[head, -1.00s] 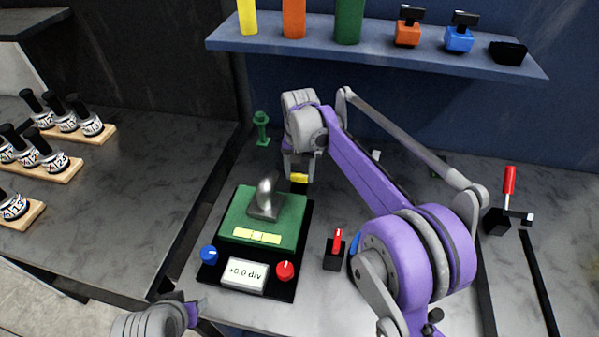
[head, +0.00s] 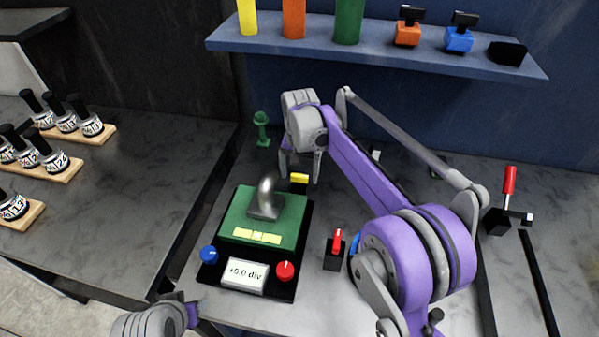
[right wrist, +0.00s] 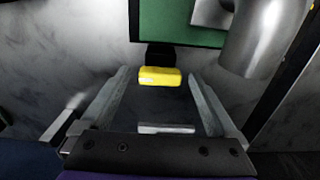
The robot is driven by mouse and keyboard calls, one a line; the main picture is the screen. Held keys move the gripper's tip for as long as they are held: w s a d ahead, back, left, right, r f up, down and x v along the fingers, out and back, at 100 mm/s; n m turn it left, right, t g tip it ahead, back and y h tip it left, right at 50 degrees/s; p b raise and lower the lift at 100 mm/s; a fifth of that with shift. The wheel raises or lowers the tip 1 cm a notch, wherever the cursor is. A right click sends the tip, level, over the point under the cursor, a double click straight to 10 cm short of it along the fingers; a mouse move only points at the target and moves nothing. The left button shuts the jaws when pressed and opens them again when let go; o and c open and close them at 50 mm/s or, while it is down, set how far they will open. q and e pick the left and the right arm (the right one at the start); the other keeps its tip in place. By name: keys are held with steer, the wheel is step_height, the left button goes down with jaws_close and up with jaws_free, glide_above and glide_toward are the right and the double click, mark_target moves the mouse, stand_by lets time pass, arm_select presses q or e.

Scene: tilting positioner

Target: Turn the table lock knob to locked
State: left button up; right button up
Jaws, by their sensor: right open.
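The tilting positioner has a green table (head: 235,218) with a bent metal pipe piece (head: 266,197) on it. A yellow bar-shaped knob (head: 299,178) sits at its back edge. It also shows in the right wrist view (right wrist: 160,77), beside a black block against the green table. I cannot tell for sure that this is the table lock knob. My right gripper (head: 300,176) is open, its fingers on either side of the yellow knob and apart from it. My left gripper is out of view; only part of my left arm shows at the lower left.
A blue knob (head: 209,254), a red knob (head: 285,271) and a "+0.0 div" display (head: 245,274) are at the positioner's front. A red-handled switch (head: 337,240) stands to its right. A blue shelf (head: 380,52) hangs behind. Labelled holders stand at left.

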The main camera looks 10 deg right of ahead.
mark_target(299, 175)
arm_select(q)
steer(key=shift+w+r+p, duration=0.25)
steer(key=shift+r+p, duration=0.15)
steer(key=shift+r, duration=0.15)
arm_select(e)
step_height(299, 175, up, 11)
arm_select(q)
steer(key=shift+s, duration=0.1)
arm_select(e)
steer(key=shift+f, duration=0.2)
